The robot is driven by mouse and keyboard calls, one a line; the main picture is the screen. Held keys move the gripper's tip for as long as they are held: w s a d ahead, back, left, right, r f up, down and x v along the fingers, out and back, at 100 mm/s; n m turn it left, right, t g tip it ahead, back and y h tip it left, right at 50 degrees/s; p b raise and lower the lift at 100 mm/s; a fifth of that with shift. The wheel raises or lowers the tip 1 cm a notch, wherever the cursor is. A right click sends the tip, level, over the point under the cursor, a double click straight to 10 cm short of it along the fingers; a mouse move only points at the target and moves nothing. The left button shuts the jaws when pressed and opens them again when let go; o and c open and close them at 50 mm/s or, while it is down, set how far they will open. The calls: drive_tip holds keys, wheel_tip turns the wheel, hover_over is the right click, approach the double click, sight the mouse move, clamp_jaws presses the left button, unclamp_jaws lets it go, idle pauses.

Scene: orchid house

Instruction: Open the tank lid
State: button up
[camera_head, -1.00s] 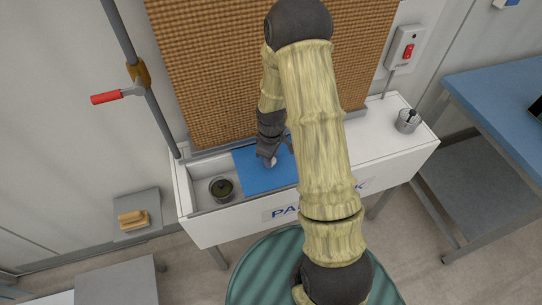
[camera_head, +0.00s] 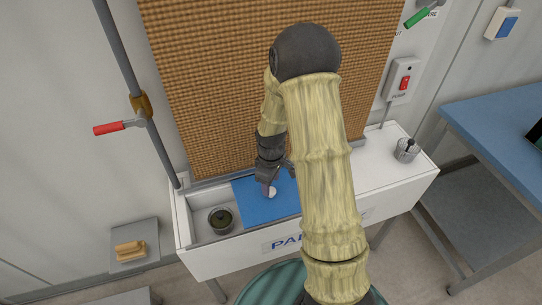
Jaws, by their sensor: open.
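The tank (camera_head: 235,257) is a long white trough below the brown woven pad. A blue lid (camera_head: 248,208) lies flat over part of its top. A small round pale knob (camera_head: 271,192) sits on the lid. My gripper (camera_head: 268,187) is open, pointing down at the knob from above and behind. The fingers are small and dark, and I cannot tell whether they touch the knob. My arm hides the lid's right edge.
The trough's left end is uncovered, with a dark round pot (camera_head: 221,220) in it. A metal cup (camera_head: 406,150) stands on the tank's right end. A red-handled valve (camera_head: 118,127) is on the pipe at left. A blue-topped table (camera_head: 505,130) stands at right.

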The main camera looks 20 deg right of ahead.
sight(271, 190)
wheel_tip(271, 190, up, 14)
idle(0.4)
drive_tip(key=shift+r, duration=0.1)
drive_tip(key=s+a+r+m+t+p, duration=0.2)
drive_tip(key=s+r+m+p, duration=0.3)
drive_tip(key=s+m, duration=0.4)
drive_tip(key=s+r, duration=0.1)
drive_tip(key=s, duration=0.2)
drive_tip(key=shift+s+a+r+t, duration=0.2)
drive_tip(key=shift+s+t, duration=0.1)
drive_tip(key=shift+s, duration=0.1)
